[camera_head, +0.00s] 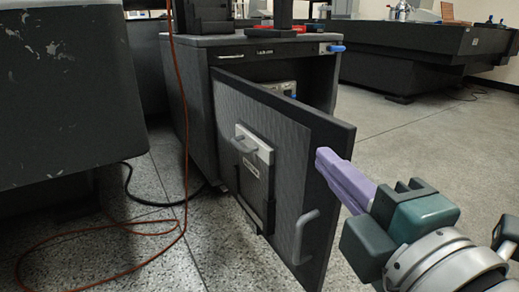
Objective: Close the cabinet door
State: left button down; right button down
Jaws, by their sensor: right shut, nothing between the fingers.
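The dark grey cabinet (187,103) stands at the upper middle of the head view. Its door (285,135) is hinged at the left and stands wide open, swung out towards me. A grey handle (305,237) is on the door face near its free edge. My right gripper (320,158) comes in from the lower right, with its purple fingers shut and empty. My left gripper is out of view.
A holder with a clipboard-like panel (257,165) hangs on the door face. An orange cable (186,150) hangs down and loops over the floor at left. A large dark block (65,100) fills the left. A dark machine table (420,55) stands back right, with open floor before it.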

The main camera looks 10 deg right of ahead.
aim_at(319, 130)
jog(key=w, duration=0.3)
jog(key=w+d, duration=0.1)
jog(key=w, duration=0.3)
jog(key=w+d, duration=0.1)
jog(key=w, duration=0.3)
jog(key=shift+d+f+b, duration=0.15)
jog(key=shift+f+b, duration=0.1)
jog(key=shift+b, duration=0.15)
jog(key=shift+d, duration=0.4)
